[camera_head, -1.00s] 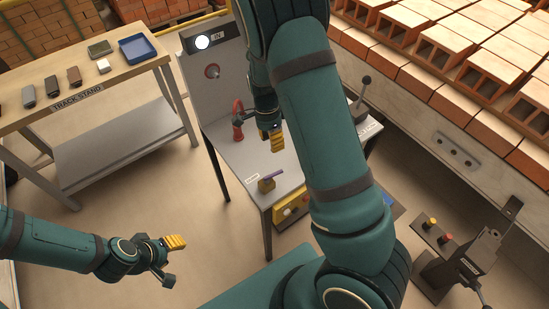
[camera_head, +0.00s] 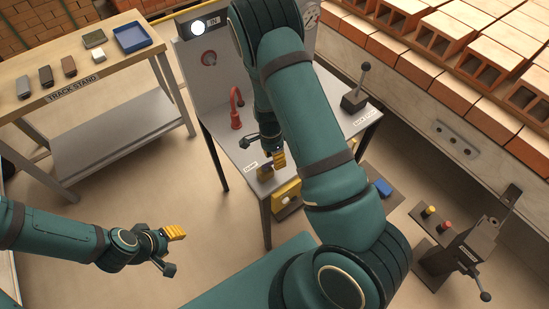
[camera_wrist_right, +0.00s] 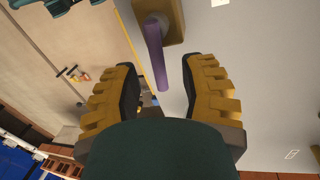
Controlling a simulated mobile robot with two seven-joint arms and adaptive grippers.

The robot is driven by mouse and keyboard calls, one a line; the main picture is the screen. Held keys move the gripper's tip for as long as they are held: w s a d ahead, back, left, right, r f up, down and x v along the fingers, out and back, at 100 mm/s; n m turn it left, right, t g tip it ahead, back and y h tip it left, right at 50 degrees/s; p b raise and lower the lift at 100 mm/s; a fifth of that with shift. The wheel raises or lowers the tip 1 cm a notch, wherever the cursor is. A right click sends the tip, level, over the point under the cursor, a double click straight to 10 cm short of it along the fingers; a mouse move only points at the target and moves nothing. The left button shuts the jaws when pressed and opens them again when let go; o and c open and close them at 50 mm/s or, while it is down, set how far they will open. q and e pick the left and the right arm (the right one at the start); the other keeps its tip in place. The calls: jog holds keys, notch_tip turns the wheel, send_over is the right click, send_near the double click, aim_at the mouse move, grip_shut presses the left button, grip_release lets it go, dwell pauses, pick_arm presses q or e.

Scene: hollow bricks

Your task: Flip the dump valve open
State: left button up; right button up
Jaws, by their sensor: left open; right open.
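The dump valve (camera_head: 265,174) sits near the front edge of the grey bench, by a small white label, partly covered by my right gripper in the head view. In the right wrist view its brass body (camera_wrist_right: 172,20) is at the top and its purple lever (camera_wrist_right: 157,58) points down between my fingers. My right gripper (camera_wrist_right: 163,78) is open, a finger on each side of the lever's free end; I cannot tell whether either touches it. In the head view my right gripper (camera_head: 274,154) is right at the valve. My left gripper (camera_head: 172,250) is open and empty above the floor.
The grey bench (camera_head: 222,141) also carries a red bent pipe (camera_head: 236,110) and a black knobbed lever (camera_head: 357,88). A yellow box (camera_head: 287,198) hangs at its front. A wooden stand (camera_head: 105,72) is at left. Stacked bricks (camera_head: 490,62) and a dark pedestal (camera_head: 470,248) are at right.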

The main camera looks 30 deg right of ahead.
jog(key=shift+o, duration=0.2)
jog(key=shift+f, duration=0.15)
grip_shut()
jog(key=shift+w+n, duration=0.2)
jog(key=shift+n, duration=0.8)
jog(key=shift+c, duration=0.2)
grip_release()
